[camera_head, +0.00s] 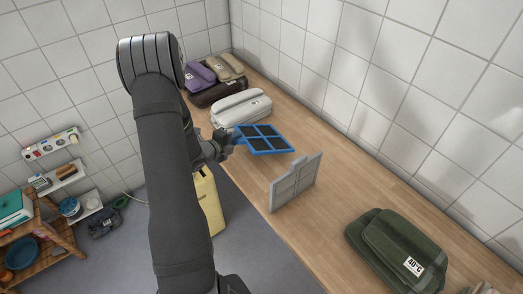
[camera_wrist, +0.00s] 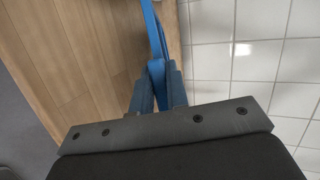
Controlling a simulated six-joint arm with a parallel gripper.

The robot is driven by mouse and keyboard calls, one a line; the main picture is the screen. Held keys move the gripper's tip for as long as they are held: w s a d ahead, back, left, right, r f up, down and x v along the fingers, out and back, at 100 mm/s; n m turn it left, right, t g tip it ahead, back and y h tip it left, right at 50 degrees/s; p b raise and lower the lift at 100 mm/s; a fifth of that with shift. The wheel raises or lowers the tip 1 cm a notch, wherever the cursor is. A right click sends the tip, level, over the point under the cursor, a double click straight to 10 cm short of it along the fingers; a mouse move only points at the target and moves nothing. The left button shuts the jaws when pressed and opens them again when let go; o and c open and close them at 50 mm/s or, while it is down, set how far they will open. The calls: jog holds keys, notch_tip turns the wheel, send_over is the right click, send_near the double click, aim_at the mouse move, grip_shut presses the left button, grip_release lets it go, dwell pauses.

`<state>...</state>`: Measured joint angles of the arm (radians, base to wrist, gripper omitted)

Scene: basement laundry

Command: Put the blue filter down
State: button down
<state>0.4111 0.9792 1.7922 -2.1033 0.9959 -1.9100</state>
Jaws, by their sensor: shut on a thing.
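In the wrist view the blue filter (camera_wrist: 157,40) shows edge-on between the fingers of my gripper (camera_wrist: 157,85). I cannot tell from these views how high it is above the counter.
A grey filter (camera_head: 296,182) stands upright on the counter, just in front of the blue one. A white bundle (camera_head: 240,108) and purple bundle (camera_head: 198,77) lie behind. A green bundle (camera_head: 397,250) lies at the front right. The tiled wall (camera_head: 400,85) borders the counter.

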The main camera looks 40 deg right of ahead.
jog(key=shift+f, duration=0.45)
jog(key=c, duration=1.6)
grip_release()
jog(key=shift+o, duration=0.2)
jog(key=shift+a, duration=0.1)
jog(key=v, duration=0.8)
